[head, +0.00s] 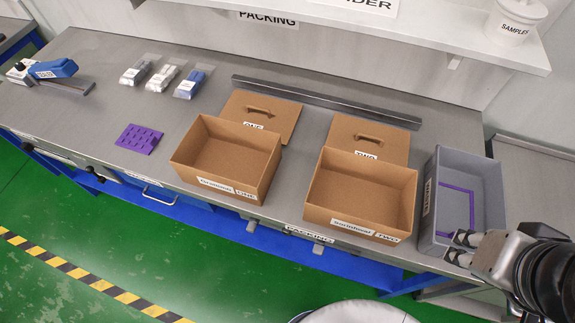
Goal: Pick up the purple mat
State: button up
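The purple mat (139,138) lies flat on the grey bench, left of the left cardboard box and near the bench's front edge. It is small and has a pattern of darker marks. My gripper (460,248) is far from it, at the lower right by the front of the grey bin. Its two fingers stand apart with nothing seen between them.
Two open, empty cardboard boxes (185,159) (314,203) stand mid-bench, lids (276,112) (390,150) behind. A grey bin (491,185) with a purple outline inside is at right. Several bagged items (160,78) and a blue-handled device (55,68) lie left. Bench around the mat is clear.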

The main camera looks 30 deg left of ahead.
aim_at(138, 139)
jog(key=k+j+u, duration=0.25)
jog(key=k+j, duration=0.3)
jog(key=k+j+u, duration=0.2)
jog(key=k+j, duration=0.25)
jog(key=j, duration=0.2)
jog(key=u, duration=1.25)
jog(key=i+j+z, duration=0.1)
jog(key=z, duration=0.3)
jog(key=i+j+z, duration=0.1)
jog(key=z, duration=0.3)
jog(key=i+j+z, duration=0.15)
jog(key=z, duration=0.3)
jog(key=i+j+z, duration=0.1)
jog(key=j, duration=0.35)
jog(key=i+j+z, duration=0.1)
jog(key=j, duration=0.35)
jog(key=i+j+z, duration=0.1)
jog(key=j, duration=0.35)
jog(key=i+j+z, duration=0.1)
jog(key=j, duration=0.4)
jog(key=i+j+z, duration=0.1)
jog(key=j, duration=0.35)
jog(key=i, duration=0.1)
